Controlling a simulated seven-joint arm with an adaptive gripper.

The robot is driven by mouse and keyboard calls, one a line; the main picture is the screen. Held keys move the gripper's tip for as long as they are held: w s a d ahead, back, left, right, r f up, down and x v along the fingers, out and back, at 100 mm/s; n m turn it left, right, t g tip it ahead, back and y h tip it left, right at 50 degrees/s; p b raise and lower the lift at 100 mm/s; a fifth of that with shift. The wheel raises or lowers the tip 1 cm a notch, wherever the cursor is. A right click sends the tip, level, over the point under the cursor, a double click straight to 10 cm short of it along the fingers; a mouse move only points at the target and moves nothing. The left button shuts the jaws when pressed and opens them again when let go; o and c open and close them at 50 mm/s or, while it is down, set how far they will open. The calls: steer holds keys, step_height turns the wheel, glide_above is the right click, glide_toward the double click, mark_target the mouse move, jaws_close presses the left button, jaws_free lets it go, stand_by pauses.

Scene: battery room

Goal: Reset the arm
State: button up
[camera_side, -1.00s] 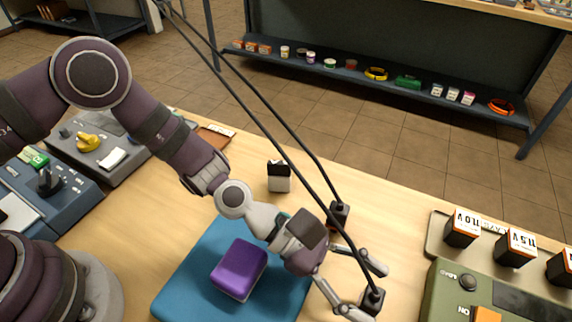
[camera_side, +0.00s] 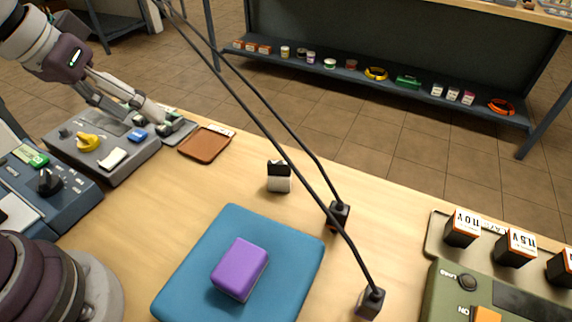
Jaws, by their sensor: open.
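My gripper (camera_side: 160,119) is at the upper left in the side view, near the far end of the grey device. Its fingers are apart and I see nothing held between them. A small dark item lies close by its fingertips; I cannot tell whether they touch it. A purple block (camera_side: 240,269) rests on the blue pad (camera_side: 200,250) in the front middle, well away from my gripper.
A grey device with a yellow knob (camera_side: 88,142) and a blue device (camera_side: 45,182) stand at left. A brown tray (camera_side: 205,144) and a black-and-white block (camera_side: 279,177) sit at the back. Black cables cross to two terminals (camera_side: 371,303). Labelled batteries (camera_side: 462,228) and a green device (camera_side: 447,282) stand right.

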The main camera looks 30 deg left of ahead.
steer(key=s+a+m+y, duration=0.1)
steer(key=s+a, duration=0.3)
steer(key=shift+s+a+r+m, duration=0.15)
steer(key=shift+a+r+m, duration=0.05)
steer(key=shift+r+m, duration=0.25)
